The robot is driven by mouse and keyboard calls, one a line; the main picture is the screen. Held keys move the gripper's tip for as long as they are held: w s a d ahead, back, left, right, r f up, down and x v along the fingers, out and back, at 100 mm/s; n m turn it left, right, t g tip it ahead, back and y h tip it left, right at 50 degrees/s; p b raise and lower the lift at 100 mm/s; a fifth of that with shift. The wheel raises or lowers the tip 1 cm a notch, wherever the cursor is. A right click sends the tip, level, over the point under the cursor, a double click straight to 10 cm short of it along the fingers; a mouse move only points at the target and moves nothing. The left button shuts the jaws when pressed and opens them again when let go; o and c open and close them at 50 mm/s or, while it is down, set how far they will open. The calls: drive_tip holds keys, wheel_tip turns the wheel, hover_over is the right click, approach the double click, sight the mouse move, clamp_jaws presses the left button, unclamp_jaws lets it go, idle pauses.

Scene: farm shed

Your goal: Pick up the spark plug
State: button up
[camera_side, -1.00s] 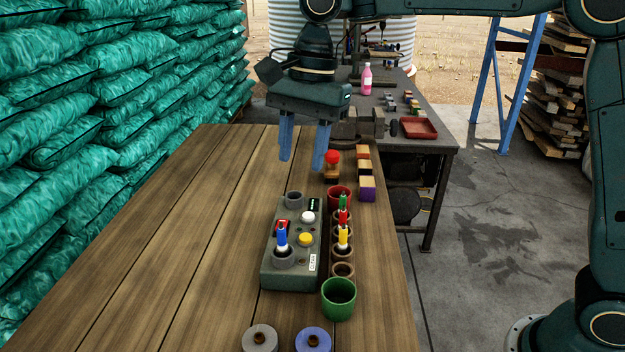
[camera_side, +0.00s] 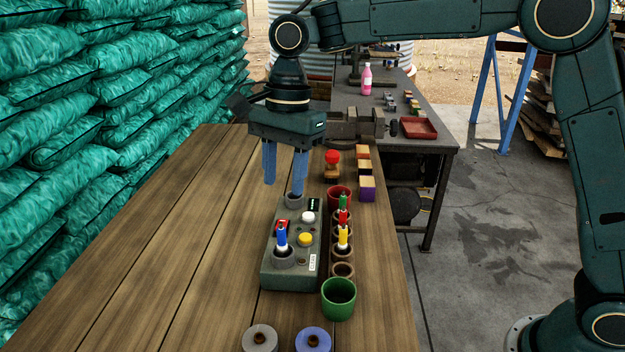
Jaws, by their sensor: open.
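A blue-topped piece with a white lower part (camera_side: 281,238), plug-like in shape, stands upright in a front socket of the grey-green box (camera_side: 278,276). Similar green (camera_side: 342,202), red (camera_side: 343,218) and yellow (camera_side: 343,237) pieces stand in a row of brown cups to the right. I cannot tell for sure which is the spark plug. My gripper (camera_side: 284,186) points down with its two blue fingers apart and nothing between them. It is at the far end of the box, its right finger in front of or just above the empty grey socket (camera_side: 294,200).
The box has white (camera_side: 308,217) and yellow (camera_side: 305,239) buttons and a red switch (camera_side: 282,226). Nearby are a dark red cup (camera_side: 339,195), a green cup (camera_side: 338,298), a red-topped stamp (camera_side: 332,160), blocks (camera_side: 367,188) and two rolls (camera_side: 313,340). The left of the wooden table (camera_side: 180,240) is clear.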

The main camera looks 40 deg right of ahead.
sight(281, 228)
drive_tip(key=shift+s+a+f, duration=0.1)
drive_tip(key=shift+a+f, duration=0.1)
drive_tip(key=shift+f, duration=1.35)
drive_tip(key=shift+s+a+f, duration=0.1)
drive_tip(key=shift+a+f, duration=0.1)
drive_tip(key=shift+f, duration=1.3)
drive_tip(key=shift+s+a+f, duration=0.1)
drive_tip(key=shift+a+f, duration=0.1)
drive_tip(key=shift+f, duration=1.1)
drive_tip(key=shift+a+f, duration=0.2)
drive_tip(key=shift+f, duration=1.05)
clamp_jaws()
